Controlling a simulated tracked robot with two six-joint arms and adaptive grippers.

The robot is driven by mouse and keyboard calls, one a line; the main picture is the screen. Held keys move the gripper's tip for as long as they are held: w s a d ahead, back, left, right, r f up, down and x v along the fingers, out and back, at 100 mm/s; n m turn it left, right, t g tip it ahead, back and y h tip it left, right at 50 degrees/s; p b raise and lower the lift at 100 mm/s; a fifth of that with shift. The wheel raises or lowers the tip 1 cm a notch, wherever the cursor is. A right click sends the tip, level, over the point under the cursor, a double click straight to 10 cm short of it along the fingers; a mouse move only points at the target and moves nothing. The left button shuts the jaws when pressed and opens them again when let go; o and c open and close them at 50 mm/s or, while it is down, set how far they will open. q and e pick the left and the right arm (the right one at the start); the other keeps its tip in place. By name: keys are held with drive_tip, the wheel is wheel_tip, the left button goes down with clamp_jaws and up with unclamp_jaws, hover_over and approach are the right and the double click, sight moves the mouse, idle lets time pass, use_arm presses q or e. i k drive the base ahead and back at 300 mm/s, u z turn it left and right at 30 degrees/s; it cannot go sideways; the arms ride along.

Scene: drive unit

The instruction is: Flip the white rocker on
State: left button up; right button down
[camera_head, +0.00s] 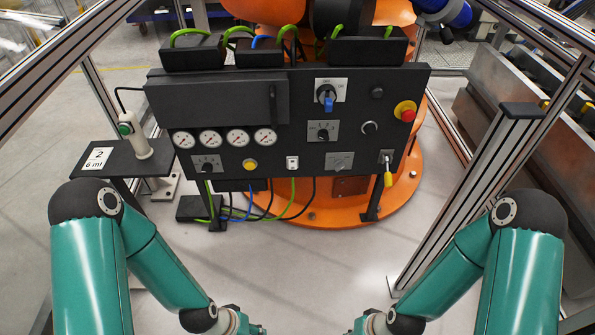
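The white rocker (292,163) is a small white switch plate with dark marks, low on the front of the black control panel (300,110). It lies between the yellow button and a grey plate with a knob. Which way the rocker is tipped is too small to tell. My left arm comes in from the left and my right arm from the right. Both reach down to the bottom edge, in front of and below the panel. Both grippers are cut off by the bottom edge, so their fingers do not show. Nothing touches the panel.
A side shelf (112,157) stands left. Metal frame posts flank both sides; floor before the panel is clear.

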sight(292, 162)
drive_tip(key=i, duration=0.95)
drive_tip(key=u, duration=0.05)
